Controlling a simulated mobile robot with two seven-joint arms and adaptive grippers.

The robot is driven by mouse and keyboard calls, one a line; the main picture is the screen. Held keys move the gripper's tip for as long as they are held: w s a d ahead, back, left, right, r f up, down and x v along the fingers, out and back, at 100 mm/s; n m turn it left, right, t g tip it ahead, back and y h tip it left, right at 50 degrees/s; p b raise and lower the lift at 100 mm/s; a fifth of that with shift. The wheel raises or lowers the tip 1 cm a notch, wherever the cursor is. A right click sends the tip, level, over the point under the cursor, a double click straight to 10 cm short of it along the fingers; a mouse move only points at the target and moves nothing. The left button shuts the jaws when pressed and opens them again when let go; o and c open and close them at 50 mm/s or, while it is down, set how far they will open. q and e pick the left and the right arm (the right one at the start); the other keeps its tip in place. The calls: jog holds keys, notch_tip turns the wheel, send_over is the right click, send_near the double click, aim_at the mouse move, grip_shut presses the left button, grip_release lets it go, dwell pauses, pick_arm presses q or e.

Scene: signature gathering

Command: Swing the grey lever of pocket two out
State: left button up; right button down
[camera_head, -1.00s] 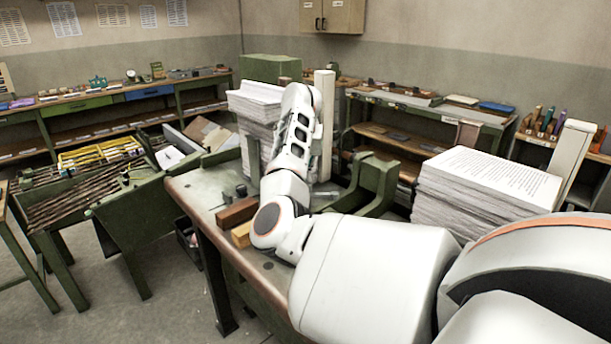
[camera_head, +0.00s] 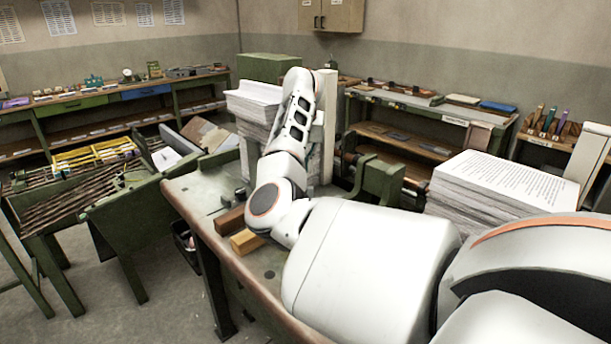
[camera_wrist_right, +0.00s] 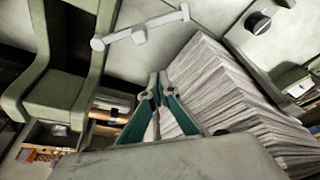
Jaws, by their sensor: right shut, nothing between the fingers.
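In the right wrist view a pale grey bar with rounded ends and a block at its middle (camera_wrist_right: 140,34) lies over a light flat surface; it looks like the grey lever, though no pocket number is readable. My right gripper (camera_wrist_right: 159,75) is shut and empty, its teal fingers pointing toward the bar with a gap between. A tall paper stack (camera_wrist_right: 230,88) stands just right of the fingers. In the head view my right arm reaches over the bench beside a paper stack (camera_head: 252,110); its fingertips and the lever cannot be made out there. My left gripper is not in view.
A green metal body (camera_wrist_right: 62,95) stands left of the fingers in the wrist view, with a dark knob (camera_wrist_right: 258,22) at upper right. In the head view, another paper stack (camera_head: 500,190) stands right, and wooden blocks (camera_head: 246,241) lie by the bench's edge.

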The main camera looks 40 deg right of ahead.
jog(key=s+v, duration=0.1)
jog(key=v, duration=0.6)
dwell(0.3)
